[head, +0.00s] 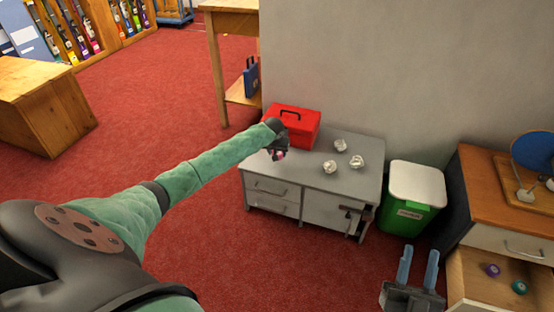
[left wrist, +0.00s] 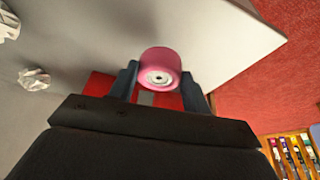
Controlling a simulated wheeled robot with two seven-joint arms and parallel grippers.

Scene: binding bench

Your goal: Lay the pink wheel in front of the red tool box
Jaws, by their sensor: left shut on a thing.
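The red tool box (head: 293,129) stands at the back left of the grey cabinet top, its dark handle up. My left gripper (head: 279,155) is over the cabinet top, just in front of the box, and is shut on the pink wheel (left wrist: 160,69). In the left wrist view the wheel sits between the two fingers of my left gripper (left wrist: 162,85), its pale hub showing. The red box (left wrist: 98,88) shows partly behind the fingers. I cannot tell whether the wheel touches the top. My right gripper (head: 417,268) is empty and open at the lower right, low beside the drawer.
Several crumpled paper balls (head: 341,145) lie on the grey cabinet (head: 330,180) right of the box. A green and white bin (head: 412,195) stands right of it. An open wooden drawer (head: 500,280) holds a purple and a teal wheel (head: 519,287).

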